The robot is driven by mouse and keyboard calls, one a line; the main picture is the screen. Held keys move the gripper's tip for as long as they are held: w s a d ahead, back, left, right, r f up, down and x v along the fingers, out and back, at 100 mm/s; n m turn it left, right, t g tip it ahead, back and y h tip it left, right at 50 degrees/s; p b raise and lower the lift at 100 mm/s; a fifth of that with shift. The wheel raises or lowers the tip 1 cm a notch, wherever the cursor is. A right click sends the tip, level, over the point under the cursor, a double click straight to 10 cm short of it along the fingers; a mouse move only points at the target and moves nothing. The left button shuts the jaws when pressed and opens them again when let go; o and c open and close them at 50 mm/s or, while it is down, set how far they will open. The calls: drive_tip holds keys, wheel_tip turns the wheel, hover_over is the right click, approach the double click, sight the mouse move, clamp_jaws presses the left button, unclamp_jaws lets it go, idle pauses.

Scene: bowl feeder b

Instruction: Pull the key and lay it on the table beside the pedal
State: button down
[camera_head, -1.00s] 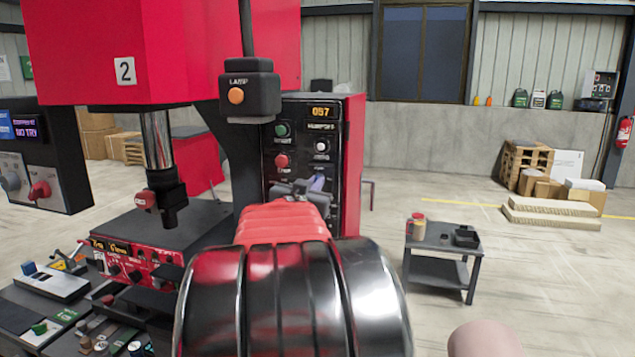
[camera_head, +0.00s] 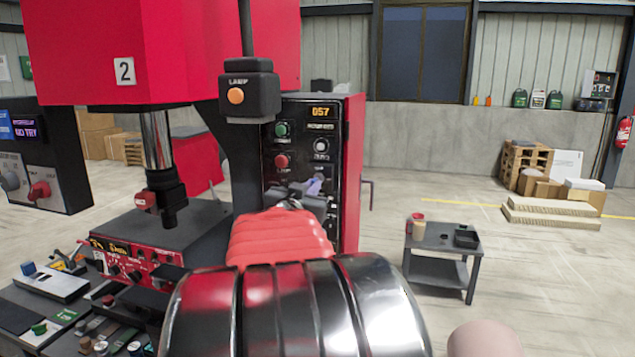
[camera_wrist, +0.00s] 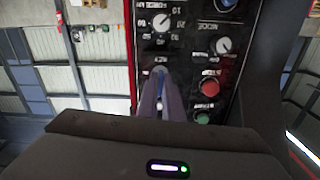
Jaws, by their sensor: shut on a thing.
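The key (camera_head: 315,185) shows as a small purple-blue piece at my gripper (camera_head: 300,192), against the lower part of the black control panel. My gripper is shut on the key. My arm hides part of the panel's lower front. I cannot make out a pedal.
A small grey table (camera_head: 440,236) with jars and a black tray stands to the right, with free floor around it. The red press (camera_head: 160,50) and a cluttered bench (camera_head: 60,300) are on the left. A lamp box (camera_head: 250,92) hangs close above my gripper.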

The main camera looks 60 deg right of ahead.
drive_tip(key=shift+a, duration=0.6)
drive_tip(key=shift+s+a, duration=0.15)
drive_tip(key=shift+a, duration=0.2)
drive_tip(key=shift+a, duration=0.35)
drive_tip(key=shift+s+a, duration=0.1)
drive_tip(key=shift+a, duration=0.25)
drive_tip(key=shift+s, duration=0.1)
